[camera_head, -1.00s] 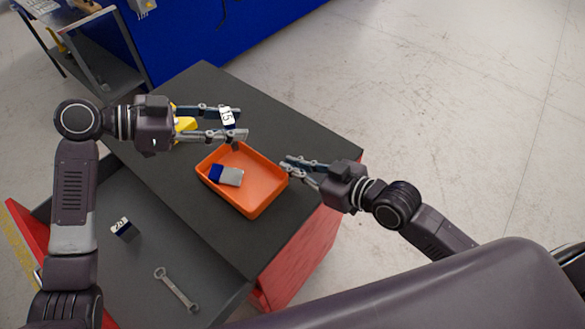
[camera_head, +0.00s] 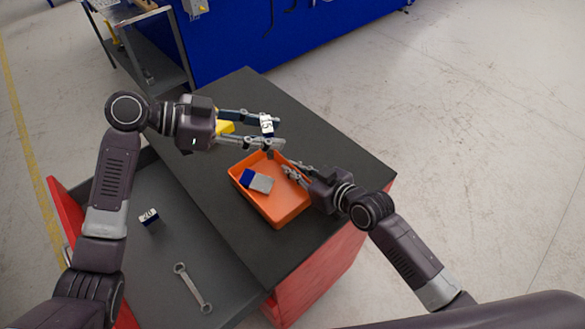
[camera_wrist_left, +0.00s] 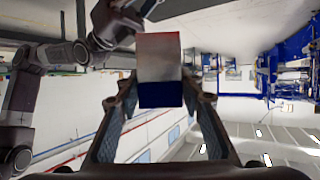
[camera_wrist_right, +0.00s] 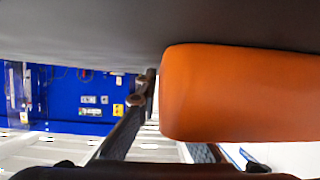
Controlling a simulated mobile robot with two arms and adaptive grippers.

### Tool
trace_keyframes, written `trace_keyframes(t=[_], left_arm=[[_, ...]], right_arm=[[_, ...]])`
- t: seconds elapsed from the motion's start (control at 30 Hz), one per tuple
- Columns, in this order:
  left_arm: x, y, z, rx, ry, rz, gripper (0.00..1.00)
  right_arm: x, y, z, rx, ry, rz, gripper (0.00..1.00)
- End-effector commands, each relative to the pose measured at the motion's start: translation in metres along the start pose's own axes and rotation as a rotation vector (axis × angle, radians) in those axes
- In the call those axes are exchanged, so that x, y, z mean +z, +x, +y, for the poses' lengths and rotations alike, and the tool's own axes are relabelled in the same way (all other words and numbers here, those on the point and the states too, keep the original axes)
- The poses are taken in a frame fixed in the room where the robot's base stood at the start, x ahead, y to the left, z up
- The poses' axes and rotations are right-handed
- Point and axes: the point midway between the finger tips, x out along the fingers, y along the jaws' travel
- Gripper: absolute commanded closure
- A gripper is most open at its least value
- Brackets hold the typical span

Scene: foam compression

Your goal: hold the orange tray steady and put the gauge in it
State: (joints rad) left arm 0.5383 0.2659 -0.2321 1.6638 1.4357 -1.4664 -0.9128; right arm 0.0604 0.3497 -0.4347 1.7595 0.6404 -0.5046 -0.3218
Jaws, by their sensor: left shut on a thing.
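My left gripper (camera_head: 272,138) is shut on a small white and dark-blue gauge (camera_head: 267,125) marked 15. It holds the gauge above the tabletop, beyond the tray's far edge; the left wrist view shows the gauge (camera_wrist_left: 160,70) between the fingers. The orange tray (camera_head: 284,208) lies on the dark tabletop with a blue and grey block (camera_head: 257,181) inside. My right gripper (camera_head: 288,173) is at the tray's right wall, its fingertips reaching over the rim. The right wrist view shows the fingers apart and the tray wall (camera_wrist_right: 235,92) close by; contact is unclear.
A yellow object (camera_head: 225,127) stands behind my left gripper. The open drawer (camera_head: 165,262) at lower left holds a numbered block (camera_head: 149,217) and a wrench (camera_head: 192,288). Tabletop (camera_head: 335,160) to the right of the tray is clear. A grey cart (camera_head: 150,60) stands beyond.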

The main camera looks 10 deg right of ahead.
Motion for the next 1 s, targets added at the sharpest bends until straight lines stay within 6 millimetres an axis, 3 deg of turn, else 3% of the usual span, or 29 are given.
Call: trace_keyframes(t=[0.27,0.33,0.73,1.0], left_arm=[[-0.002,0.000,0.000,-0.001,0.002,0.003,1.00],[-0.002,0.000,0.000,-0.001,0.002,0.003,1.00],[-0.001,0.000,0.000,-0.001,0.001,0.003,1.00],[0.013,0.006,0.000,0.001,-0.001,0.002,1.00]], right_arm=[[-0.001,0.001,0.000,0.000,0.000,0.001,0.93],[-0.001,0.001,0.000,0.000,0.000,0.001,1.00],[0.000,0.001,0.000,0.000,0.000,0.001,1.00],[0.000,0.001,0.000,0.001,0.000,0.001,1.00]])
